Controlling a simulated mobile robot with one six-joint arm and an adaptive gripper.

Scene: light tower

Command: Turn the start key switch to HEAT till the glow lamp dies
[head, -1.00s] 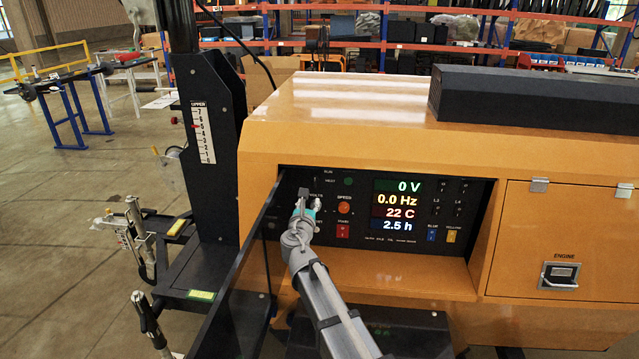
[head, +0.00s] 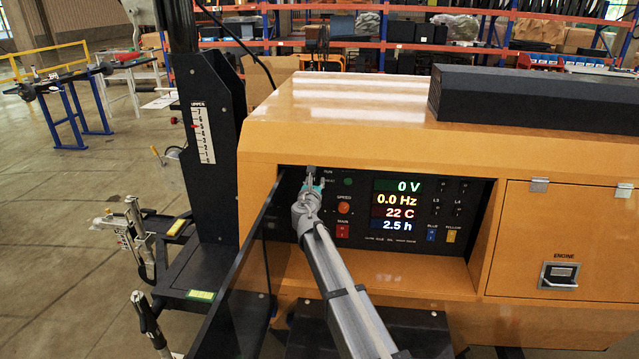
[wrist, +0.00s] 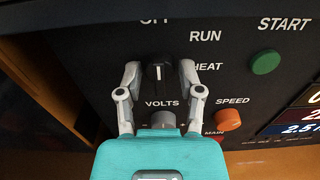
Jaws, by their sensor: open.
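In the head view my gripper (head: 310,181) is at the upper left of the black control panel (head: 360,241) and hides the knob. I cannot make out a lit glow lamp.
A green button (wrist: 265,63) under START is right of the knob. A grey knob (wrist: 163,119) at VOLTS is just below, and an orange SPEED knob (wrist: 227,119) is lower right. A dark open panel door (head: 240,275) stands close left of my arm. The display (head: 397,206) reads 0 V.

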